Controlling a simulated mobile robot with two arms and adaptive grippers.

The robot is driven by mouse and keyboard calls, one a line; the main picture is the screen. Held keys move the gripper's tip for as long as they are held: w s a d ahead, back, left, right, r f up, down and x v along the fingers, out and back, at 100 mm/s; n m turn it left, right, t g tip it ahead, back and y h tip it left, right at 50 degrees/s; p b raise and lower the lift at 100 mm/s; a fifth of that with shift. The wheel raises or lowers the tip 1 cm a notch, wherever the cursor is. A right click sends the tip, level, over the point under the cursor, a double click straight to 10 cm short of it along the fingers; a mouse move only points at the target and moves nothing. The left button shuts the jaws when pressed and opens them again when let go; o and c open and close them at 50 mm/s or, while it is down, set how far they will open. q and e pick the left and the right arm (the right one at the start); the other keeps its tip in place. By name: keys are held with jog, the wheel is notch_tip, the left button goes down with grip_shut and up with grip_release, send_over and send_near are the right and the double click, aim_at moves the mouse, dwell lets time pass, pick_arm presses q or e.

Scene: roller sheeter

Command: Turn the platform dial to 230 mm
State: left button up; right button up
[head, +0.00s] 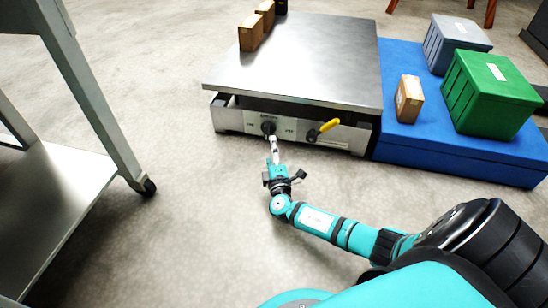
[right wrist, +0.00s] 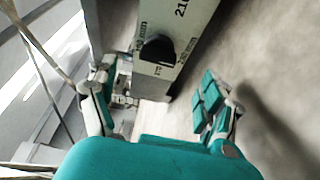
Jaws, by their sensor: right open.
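The platform dial (head: 268,127) is a dark round knob on the front panel of the low steel-topped platform (head: 300,60). In the right wrist view the black dial (right wrist: 157,50) sits on a pale panel with printed marks around it; "210" reads at the top, and the others are too small to read surely. Which mark the dial points to is unclear. My right gripper (head: 272,143) is just in front of the dial. In the right wrist view its fingers (right wrist: 157,85) are spread apart, with the dial ahead between them and nothing held. My left gripper is not in view.
A yellow-handled lever (head: 328,126) is right of the dial on the same panel. Cardboard boxes (head: 251,32) stand on the platform. A blue base (head: 440,150) at right carries a green crate (head: 490,95), a grey crate (head: 455,42) and a carton (head: 409,98). A wheeled steel table (head: 70,190) stands left.

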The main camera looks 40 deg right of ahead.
jog(key=shift+v, duration=1.15)
